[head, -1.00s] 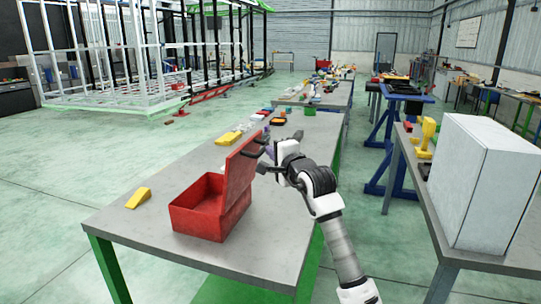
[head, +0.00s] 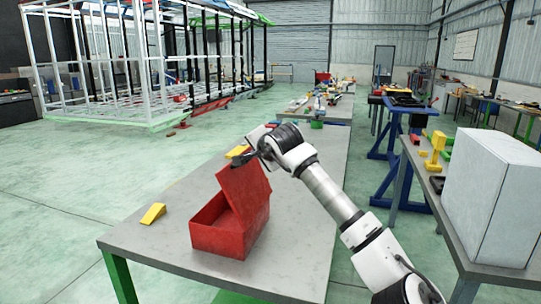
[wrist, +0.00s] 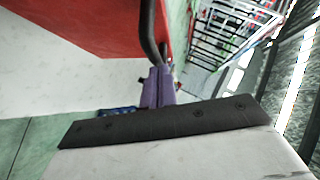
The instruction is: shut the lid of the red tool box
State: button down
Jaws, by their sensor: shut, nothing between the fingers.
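The red tool box (head: 222,238) stands on the grey workbench in the head view. Its lid (head: 245,195) is raised and leans in over the box, partly open, with the inside still showing at the left. My gripper (head: 243,160) is at the top edge of the lid, on its far side; whether it touches the lid I cannot tell. In the wrist view the red surface of the lid (wrist: 100,25) fills the upper left, with a dark curved handle (wrist: 150,35) beside it. My gripper's purple fingers (wrist: 158,85) are together and empty.
A yellow wedge (head: 152,213) lies left of the box. A yellow item (head: 237,151) lies behind my gripper. At right, another bench holds a large white box (head: 495,195) and a yellow tool (head: 436,150).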

jog(key=shift+w+a+f+n+g+h+b, duration=0.45)
jog(key=shift+w+a+f, duration=0.5)
jog(key=shift+a+f, duration=1.5)
jog(key=shift+w+a+f+n+h+b, duration=0.15)
jog(key=shift+w+a+f+h+b, duration=0.7)
jog(key=shift+a, duration=2.55)
jog(key=shift+w+a+f+n+g+y+b, duration=0.1)
jog(key=shift+w+a+f+n+g+b, duration=0.2)
jog(key=shift+w+a+f, duration=1.6)
jog(key=shift+s+a+f, duration=0.3)
jog(key=shift+s+a, duration=0.15)
jog(key=shift+a, duration=0.1)
jog(key=shift+s+a+f, duration=0.3)
jog(key=shift+s+a, duration=0.1)
jog(key=shift+a, duration=0.1)
